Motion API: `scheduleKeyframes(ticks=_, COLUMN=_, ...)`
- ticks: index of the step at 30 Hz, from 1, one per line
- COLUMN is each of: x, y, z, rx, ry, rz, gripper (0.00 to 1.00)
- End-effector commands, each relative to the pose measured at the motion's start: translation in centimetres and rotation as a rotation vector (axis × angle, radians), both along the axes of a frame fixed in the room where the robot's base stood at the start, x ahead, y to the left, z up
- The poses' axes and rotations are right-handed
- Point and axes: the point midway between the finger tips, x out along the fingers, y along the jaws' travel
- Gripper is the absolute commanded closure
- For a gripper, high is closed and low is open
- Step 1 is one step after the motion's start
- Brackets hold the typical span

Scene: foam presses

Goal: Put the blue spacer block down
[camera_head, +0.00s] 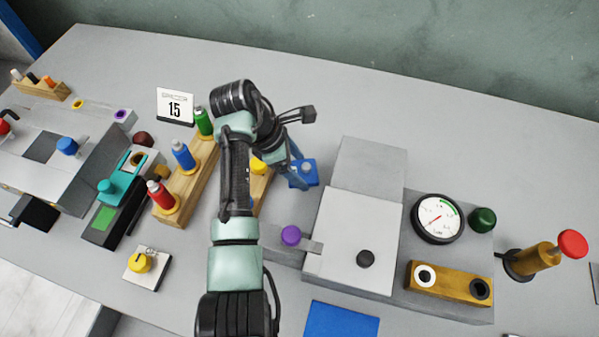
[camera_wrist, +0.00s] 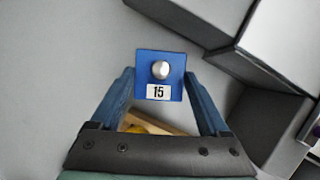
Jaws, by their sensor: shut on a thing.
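The blue spacer block (camera_wrist: 174,66) is a square block with a silver knob and a label reading 15. In the wrist view it sits between the fingertips of my gripper (camera_wrist: 160,88), which is shut on it. In the head view the block (camera_head: 303,173) is held by my gripper (camera_head: 300,160), just left of the grey press (camera_head: 352,240). Plain grey surface shows around the block in the wrist view; I cannot tell how high it is above the table. A blue mat (camera_head: 341,320) lies at the front edge of the table.
The press carries a dial gauge (camera_head: 438,218) and a purple knob (camera_head: 291,235). A wooden rack (camera_head: 186,187) with red, blue and green bottles stands left of my arm. A card reading 15 (camera_head: 175,106) stands behind. The table's back middle is clear.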

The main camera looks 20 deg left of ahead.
Motion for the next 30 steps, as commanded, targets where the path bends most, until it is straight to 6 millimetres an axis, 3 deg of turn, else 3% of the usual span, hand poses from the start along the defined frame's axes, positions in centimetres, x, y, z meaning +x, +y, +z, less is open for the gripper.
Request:
scheduleKeyframes(ticks=6, x=-0.1, y=0.0, z=-2.9, rx=-0.001, ry=0.002, rz=0.001, gripper=0.86)
scheduleKeyframes(ticks=18, x=-0.1, y=0.0, z=-3.5, rx=-0.001, ry=0.002, rz=0.000, gripper=0.86)
scheduleKeyframes(ticks=19, x=-0.1, y=0.0, z=-3.6, rx=-0.001, ry=0.002, rz=0.001, gripper=0.19)
scheduleKeyframes(ticks=22, x=-0.1, y=0.0, z=-3.5, rx=-0.001, ry=0.002, rz=0.000, gripper=0.01)
scheduleKeyframes(ticks=30, x=-0.1, y=0.0, z=-3.3, rx=-0.001, ry=0.001, rz=0.001, gripper=0.00)
